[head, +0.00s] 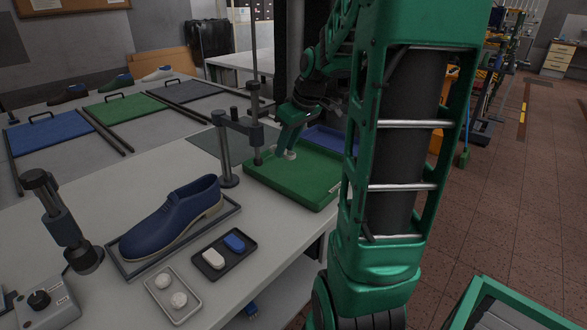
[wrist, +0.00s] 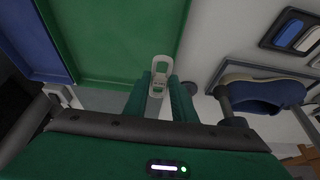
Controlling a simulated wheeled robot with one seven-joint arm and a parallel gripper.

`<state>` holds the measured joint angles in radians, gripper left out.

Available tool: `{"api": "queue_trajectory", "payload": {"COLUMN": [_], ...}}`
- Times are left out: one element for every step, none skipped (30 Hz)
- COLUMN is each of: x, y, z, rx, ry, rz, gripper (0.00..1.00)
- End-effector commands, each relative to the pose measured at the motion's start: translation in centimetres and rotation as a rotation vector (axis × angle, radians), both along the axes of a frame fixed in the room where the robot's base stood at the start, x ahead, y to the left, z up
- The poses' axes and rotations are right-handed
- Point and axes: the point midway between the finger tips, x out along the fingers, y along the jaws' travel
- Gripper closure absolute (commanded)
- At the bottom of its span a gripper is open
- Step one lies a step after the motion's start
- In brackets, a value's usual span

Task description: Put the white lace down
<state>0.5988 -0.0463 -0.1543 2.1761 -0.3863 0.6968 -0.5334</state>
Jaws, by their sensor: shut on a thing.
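The white lace (wrist: 160,68) is a small pale loop between my fingertips in the wrist view. My gripper (wrist: 160,88) is shut on it. In the head view my gripper (head: 290,150) points down over the green tray (head: 318,194), with the white lace (head: 290,155) just showing at its tip. I cannot tell whether the lace touches the tray's floor. The green tray also fills the upper middle of the wrist view (wrist: 115,35). Its visible floor around the lace is bare.
A dark tray (head: 246,261) holds a white piece and a blue piece. A blue shoe (head: 172,217) stands on a dark-framed board. A grey tray (head: 190,312) holds two pale balls. A post (head: 226,150) stands left of the green tray, and a blue tray (head: 331,138) lies behind it.

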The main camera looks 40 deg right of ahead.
Motion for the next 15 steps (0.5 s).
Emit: {"api": "queue_trajectory", "payload": {"x": [-0.2,-0.3,-0.5,-0.7,-1.0,-1.4,-1.6,-1.9,-2.2,-2.5,-2.8,-3.1,-3.4,-3.6,-3.9], "y": [-0.4,-0.6,-1.1,-1.5,-2.0,-2.7,-3.2,-3.8,-4.5,-5.1,-5.6,-6.3,-6.8,-7.3,-8.0], "z": [-0.2,-0.4,-0.7,-1.0,-1.3,-1.7,-2.1,-2.5,-3.0,-3.3,-3.7,-4.1,-4.5,-4.9,-5.3], "rx": [0.0,0.001,0.001,0.002,0.002,0.003,0.003,0.004,0.002,0.003,0.003,0.003,0.003,0.003,0.002], "ry": [0.001,0.001,0.002,0.002,0.002,0.002,0.003,0.003,0.002,0.002,0.003,0.003,0.003,0.003,0.002], "rz": [-0.003,-0.004,-0.006,-0.007,-0.008,-0.008,-0.008,-0.009,-0.009,-0.01,-0.008,-0.008,-0.008,-0.008,-0.008], "gripper": [1.0,1.0,1.0,1.0,1.0,1.0,1.0,1.0,1.0,1.0,1.0,1.0,1.0,1.0,1.0]}}
